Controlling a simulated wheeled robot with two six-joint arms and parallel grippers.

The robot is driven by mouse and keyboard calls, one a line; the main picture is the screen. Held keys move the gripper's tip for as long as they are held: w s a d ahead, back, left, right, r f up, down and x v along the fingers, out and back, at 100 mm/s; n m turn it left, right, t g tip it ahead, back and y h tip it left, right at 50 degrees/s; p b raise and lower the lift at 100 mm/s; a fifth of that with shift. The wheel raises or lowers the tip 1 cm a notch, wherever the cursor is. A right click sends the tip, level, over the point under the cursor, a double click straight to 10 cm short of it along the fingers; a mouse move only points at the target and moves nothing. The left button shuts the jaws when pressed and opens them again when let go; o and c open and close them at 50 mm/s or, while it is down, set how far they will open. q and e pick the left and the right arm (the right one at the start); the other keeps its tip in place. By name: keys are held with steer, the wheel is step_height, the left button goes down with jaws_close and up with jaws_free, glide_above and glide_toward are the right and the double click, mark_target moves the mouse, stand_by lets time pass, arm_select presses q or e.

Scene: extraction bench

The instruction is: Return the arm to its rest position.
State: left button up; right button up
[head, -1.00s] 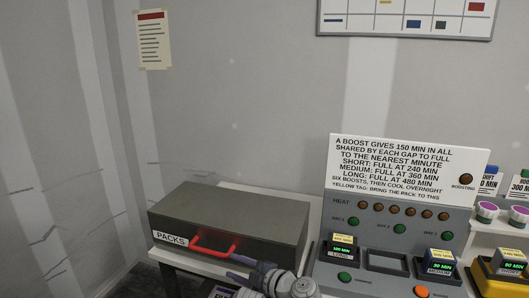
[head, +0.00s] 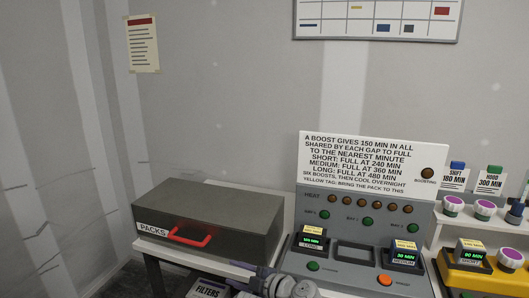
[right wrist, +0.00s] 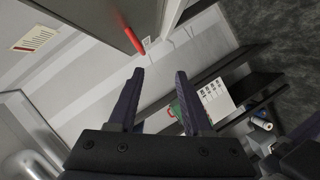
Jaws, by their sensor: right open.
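My right gripper (head: 243,276) is at the bottom of the head view, below and in front of the case marked PACKS (head: 225,215). Its fingers are open with nothing between them, as the right wrist view (right wrist: 160,78) shows. The case's red handle (head: 190,239) is clear of the fingers, to their upper left; a red bar, likely this handle, also shows in the right wrist view (right wrist: 134,40). My right arm's wrist is partly cut off by the bottom edge. My left gripper is not in view.
Right of the case stands the grey boost panel (head: 357,276), with packs (head: 312,239) in its left and right bays and an empty middle bay. A yellow holder (head: 465,283) and purple-topped jars (head: 452,206) are farther right. A FILTERS box (head: 209,290) is below the case.

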steer(key=s+d+f+m+g+h, duration=0.4)
steer(key=d+f+m+h, duration=0.2)
steer(key=d+f+m, duration=0.5)
steer(key=s+d+f+m+g+h, duration=0.2)
steer(key=s+d+f+m+h, duration=0.1)
steer(key=d+m, duration=0.25)
steer(key=s+d+f+m+g+h, duration=0.2)
steer(key=d+m+h, duration=0.1)
steer(key=d+m, duration=0.3)
steer(key=s+a+r+n+g+h+p, duration=0.1)
steer(key=s+a+r+n+p, duration=0.3)
steer(key=s+a+r+p, duration=0.2)
steer(key=a+p, duration=0.1)
steer(key=a, duration=0.1)
steer(key=shift+s+a+r, duration=0.4)
steer(key=shift+n, duration=0.25)
stand_by(0.6)
